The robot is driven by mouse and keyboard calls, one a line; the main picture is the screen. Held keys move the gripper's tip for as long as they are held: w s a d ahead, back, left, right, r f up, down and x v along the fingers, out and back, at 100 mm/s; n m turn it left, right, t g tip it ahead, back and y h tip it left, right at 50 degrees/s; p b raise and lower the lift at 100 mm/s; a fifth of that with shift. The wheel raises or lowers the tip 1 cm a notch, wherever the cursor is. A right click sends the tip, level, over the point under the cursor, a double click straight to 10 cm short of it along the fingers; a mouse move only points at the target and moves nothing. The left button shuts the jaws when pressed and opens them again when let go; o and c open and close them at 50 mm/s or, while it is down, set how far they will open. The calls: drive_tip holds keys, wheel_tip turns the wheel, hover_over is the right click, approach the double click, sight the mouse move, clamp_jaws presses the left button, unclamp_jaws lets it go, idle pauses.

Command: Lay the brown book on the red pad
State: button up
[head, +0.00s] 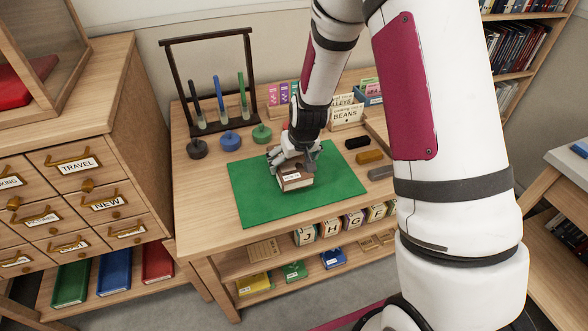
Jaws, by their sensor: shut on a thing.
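The brown book (292,184), with a white label on its near edge, is at my gripper (290,165). My gripper is shut on the book from above, and its fingers hide part of the book. The book is over the middle of the green mat (252,204); I cannot tell whether it touches the mat. A red, pad-like thing (22,82) lies inside the wooden-framed case at the top left, partly cut off by the picture edge. It looks like the red pad.
The case stands on a drawer cabinet (118,95) left of the table. A dark rack (163,75) with coloured pegs stands behind the mat. Black, brown and grey blocks (369,156) lie right of it.

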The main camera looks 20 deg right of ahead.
sight(294, 169)
drive_tip(key=shift+f, duration=1.75)
drive_tip(key=shift+f, duration=0.15)
drive_tip(key=o, duration=1.5)
